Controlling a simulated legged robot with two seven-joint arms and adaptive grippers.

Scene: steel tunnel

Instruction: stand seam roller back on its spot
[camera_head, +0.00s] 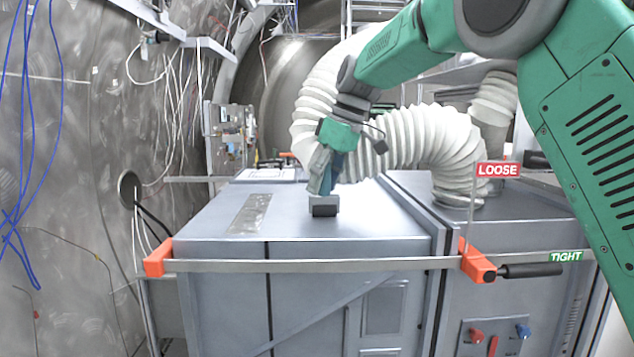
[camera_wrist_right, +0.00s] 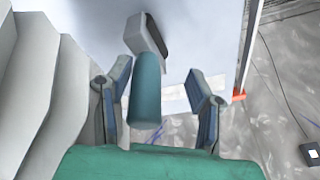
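The seam roller shows in the right wrist view as a teal handle (camera_wrist_right: 147,92) with a grey and black block (camera_wrist_right: 150,36) at its far end. In the head view the block (camera_head: 323,206) is on the grey cabinet top (camera_head: 385,215), with the handle rising from it, mostly hidden by my right gripper (camera_head: 322,184). In the wrist view the fingers of this gripper (camera_wrist_right: 160,72) stand apart on both sides of the handle, with visible gaps. A marked spot for the roller is not clearly seen. My left gripper is out of view.
A worn metallic strip (camera_head: 250,213) lies on the top, left of the roller. A ribbed white hose (camera_head: 425,140) arches close behind my gripper. A bar (camera_head: 320,265) with orange end clamps crosses the cabinet front; LOOSE (camera_head: 498,170) and TIGHT (camera_head: 566,257) labels sit at right.

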